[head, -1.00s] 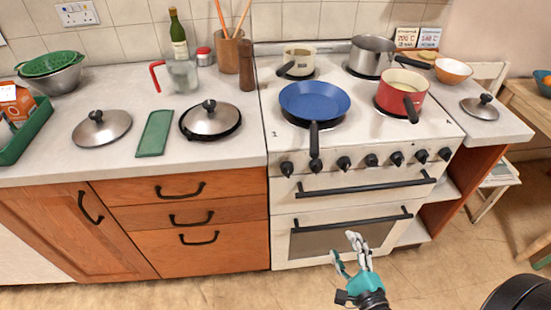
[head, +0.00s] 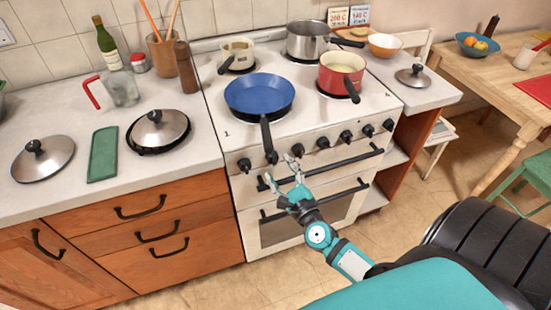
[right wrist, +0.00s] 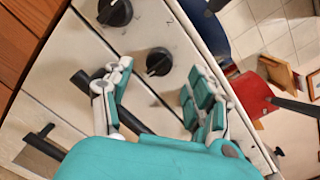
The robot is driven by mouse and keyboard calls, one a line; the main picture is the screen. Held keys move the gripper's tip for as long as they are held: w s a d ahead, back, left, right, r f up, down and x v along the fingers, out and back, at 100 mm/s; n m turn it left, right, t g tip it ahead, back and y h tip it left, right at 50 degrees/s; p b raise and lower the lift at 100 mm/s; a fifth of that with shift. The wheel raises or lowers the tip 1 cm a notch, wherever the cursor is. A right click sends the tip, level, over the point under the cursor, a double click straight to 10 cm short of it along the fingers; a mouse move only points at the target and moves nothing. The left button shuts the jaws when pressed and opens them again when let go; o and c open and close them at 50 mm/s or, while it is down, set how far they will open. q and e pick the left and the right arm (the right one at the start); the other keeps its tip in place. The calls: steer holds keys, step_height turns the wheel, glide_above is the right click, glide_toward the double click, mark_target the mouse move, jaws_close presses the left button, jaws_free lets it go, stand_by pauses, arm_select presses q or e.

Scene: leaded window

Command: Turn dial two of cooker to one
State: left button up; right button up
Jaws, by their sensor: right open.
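The white cooker (head: 300,160) has a row of black dials along its front. Dial two (head: 272,157), second from the left, also shows in the right wrist view (right wrist: 159,61). The dial at the left end (head: 244,164) is beside it and shows at the top of the wrist view (right wrist: 115,12). My right gripper (head: 279,171) is open and empty in front of the cooker, just below dial two. In the right wrist view its fingers (right wrist: 155,95) are apart, with dial two ahead between them, not gripped. My left gripper is out of view.
A black oven handle (head: 320,167) runs below the dials, close to my right gripper. A blue pan (head: 259,93) has its handle (head: 266,140) reaching over the front edge above dial two. A red pot (head: 341,72) stands to the right.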

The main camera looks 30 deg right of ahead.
mark_target(276, 162)
steer(key=w, duration=0.3)
steer(key=shift+w+d, duration=0.3)
steer(key=shift+w, duration=0.05)
steer(key=c, duration=1.1)
steer(key=shift+c, duration=0.2)
steer(key=shift+n+p, duration=0.3)
steer(key=shift+p, duration=0.05)
